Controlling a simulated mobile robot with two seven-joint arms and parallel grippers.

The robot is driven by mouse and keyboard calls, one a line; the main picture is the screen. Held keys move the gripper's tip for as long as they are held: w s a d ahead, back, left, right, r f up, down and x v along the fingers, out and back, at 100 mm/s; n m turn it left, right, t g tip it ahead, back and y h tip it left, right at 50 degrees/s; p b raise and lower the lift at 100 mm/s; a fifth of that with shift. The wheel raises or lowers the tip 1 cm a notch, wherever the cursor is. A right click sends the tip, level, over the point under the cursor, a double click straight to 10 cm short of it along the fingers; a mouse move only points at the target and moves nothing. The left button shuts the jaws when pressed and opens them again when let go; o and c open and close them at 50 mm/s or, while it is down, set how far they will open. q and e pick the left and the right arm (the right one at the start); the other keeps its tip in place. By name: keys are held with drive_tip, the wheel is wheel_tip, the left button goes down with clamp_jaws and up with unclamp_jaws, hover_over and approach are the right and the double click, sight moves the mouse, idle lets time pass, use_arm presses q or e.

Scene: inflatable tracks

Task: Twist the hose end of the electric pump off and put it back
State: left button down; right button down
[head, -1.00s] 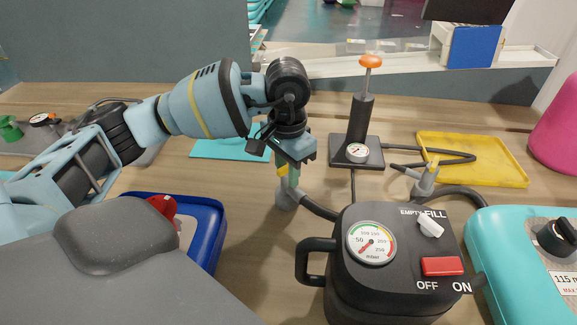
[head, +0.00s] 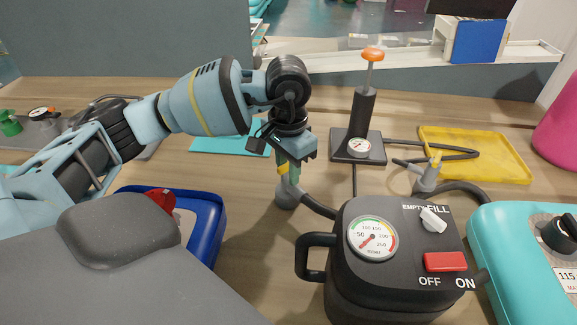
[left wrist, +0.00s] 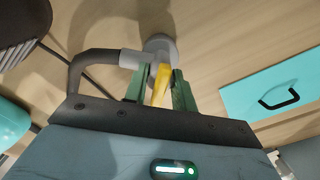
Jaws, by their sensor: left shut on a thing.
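The electric pump (head: 350,265) is a black box with a handle, a round gauge, a white EMPTY/FILL knob and a red OFF/ON switch. A dark hose runs from it to a grey hose end (head: 287,197) standing on the wooden table, with a yellow part on top. In the left wrist view the grey hose end (left wrist: 160,45) has the yellow part (left wrist: 161,88) between my green fingers. My left gripper (head: 288,174) points down and is shut on this yellow part; it also shows in the left wrist view (left wrist: 160,80). My right gripper is not in view.
A hand pump (head: 362,120) with an orange knob stands behind. A second grey fitting (head: 427,180) with a yellow top stands by the yellow tray (head: 500,160). A blue tray (head: 208,225) is front left, a teal device (head: 515,240) at right.

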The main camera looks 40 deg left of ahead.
use_arm(q)
drive_tip(key=shift+f, duration=0.1)
drive_tip(key=c, duration=1.1)
unclamp_jaws()
drive_tip(key=shift+o, duration=0.2)
wheel_tip(320, 180, up, 8)
drive_tip(key=shift+f, duration=0.1)
